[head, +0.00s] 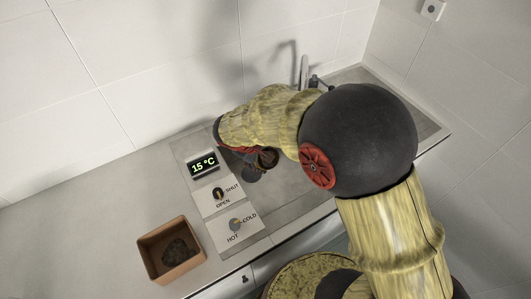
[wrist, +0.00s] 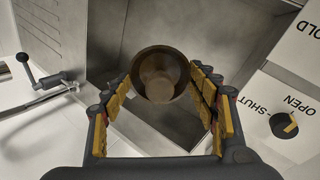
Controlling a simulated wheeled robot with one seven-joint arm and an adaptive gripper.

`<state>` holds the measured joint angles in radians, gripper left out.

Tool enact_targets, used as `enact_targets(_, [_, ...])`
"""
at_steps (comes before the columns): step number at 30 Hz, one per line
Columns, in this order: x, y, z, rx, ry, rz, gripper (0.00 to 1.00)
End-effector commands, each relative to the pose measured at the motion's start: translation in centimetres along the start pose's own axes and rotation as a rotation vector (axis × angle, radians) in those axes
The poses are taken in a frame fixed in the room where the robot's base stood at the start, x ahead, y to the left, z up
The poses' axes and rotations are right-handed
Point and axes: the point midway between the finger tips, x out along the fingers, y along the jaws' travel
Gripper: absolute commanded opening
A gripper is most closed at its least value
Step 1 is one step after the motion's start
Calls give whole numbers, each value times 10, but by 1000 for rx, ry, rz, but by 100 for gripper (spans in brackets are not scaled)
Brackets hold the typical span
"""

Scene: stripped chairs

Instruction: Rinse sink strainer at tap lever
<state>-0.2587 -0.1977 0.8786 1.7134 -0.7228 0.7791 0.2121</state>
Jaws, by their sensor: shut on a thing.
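The sink strainer (wrist: 160,70), a dark brown round cup, sits between the fingers of my gripper (wrist: 160,100) in the wrist view. My gripper is shut on it and holds it over the sink (wrist: 130,40). In the head view the strainer (head: 267,158) shows only partly below my arm. The tap (head: 304,73) stands at the back of the sink with its dark lever (head: 319,82) beside it. In the wrist view the tap lever (wrist: 40,78) is at the left, apart from the strainer. My arm hides much of the sink in the head view.
Left of the sink, a panel carries a 15 °C display (head: 203,165), a SHUT/OPEN knob (head: 218,193) and a HOT/COLD knob (head: 235,224). A brown tray (head: 154,256) with a dark lump (head: 178,252) stands on the front left counter. The counter's far left is clear.

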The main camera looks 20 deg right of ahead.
Motion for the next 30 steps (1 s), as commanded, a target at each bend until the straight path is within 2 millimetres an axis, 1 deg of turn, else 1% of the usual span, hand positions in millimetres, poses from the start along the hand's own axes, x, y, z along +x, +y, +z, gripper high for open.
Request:
enact_targets(2, [-1,2,0,-5,3,7,30])
enact_targets(8, [8,12,1,-3,0,7,30])
enact_targets(30, [50,63,7,-3,1,6,30])
